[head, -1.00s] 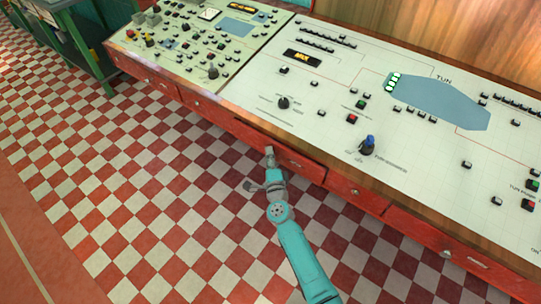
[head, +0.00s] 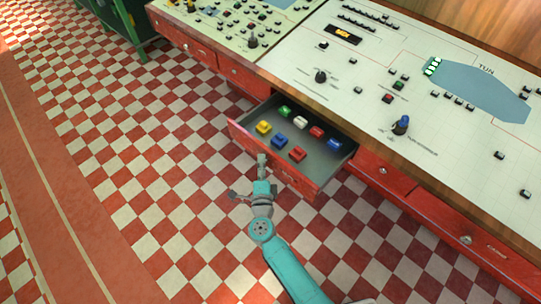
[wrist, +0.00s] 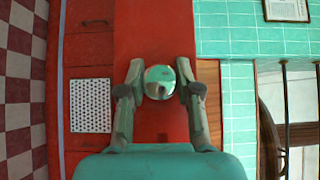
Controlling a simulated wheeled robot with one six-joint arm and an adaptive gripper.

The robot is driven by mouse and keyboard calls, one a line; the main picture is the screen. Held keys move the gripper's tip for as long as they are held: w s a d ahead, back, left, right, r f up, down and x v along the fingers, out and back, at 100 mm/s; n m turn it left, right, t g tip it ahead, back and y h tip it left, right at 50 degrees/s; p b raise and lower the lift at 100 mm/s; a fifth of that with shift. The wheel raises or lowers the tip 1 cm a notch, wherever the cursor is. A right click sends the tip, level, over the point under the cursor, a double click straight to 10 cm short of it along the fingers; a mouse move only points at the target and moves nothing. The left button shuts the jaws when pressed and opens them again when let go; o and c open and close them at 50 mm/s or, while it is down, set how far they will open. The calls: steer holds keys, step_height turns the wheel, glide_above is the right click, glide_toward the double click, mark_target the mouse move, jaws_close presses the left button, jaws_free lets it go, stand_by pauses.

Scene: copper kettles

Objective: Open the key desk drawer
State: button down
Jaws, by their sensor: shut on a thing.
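The red key desk drawer (head: 297,183) stands well out from the desk in the head view. Its grey inside holds several coloured key-like pieces, among them a yellow one (head: 264,127), a green one (head: 285,111) and a white one (head: 300,122). My gripper (head: 262,160) is at the drawer front. In the wrist view, the fingers of my gripper (wrist: 159,78) are closed around a round shiny knob (wrist: 159,83) on the red drawer front (wrist: 155,30). In the head view the knob is hidden by the gripper.
The control desk (head: 370,60) has a pale panel with buttons and a blue-capped knob (head: 401,125). Closed red drawers (head: 383,172) lie to both sides of the open one. A green metal stand (head: 125,20) is at the far left. The checkered floor (head: 130,170) on the left is clear.

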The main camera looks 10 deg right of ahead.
steer(key=shift+s+a, duration=0.4)
steer(key=shift+a, duration=0.1)
steer(key=c, duration=0.8)
jaws_free()
steer(key=s, duration=0.4)
steer(key=s+a, duration=0.1)
steer(key=s, duration=0.6)
steer(key=shift+s+a, duration=0.4)
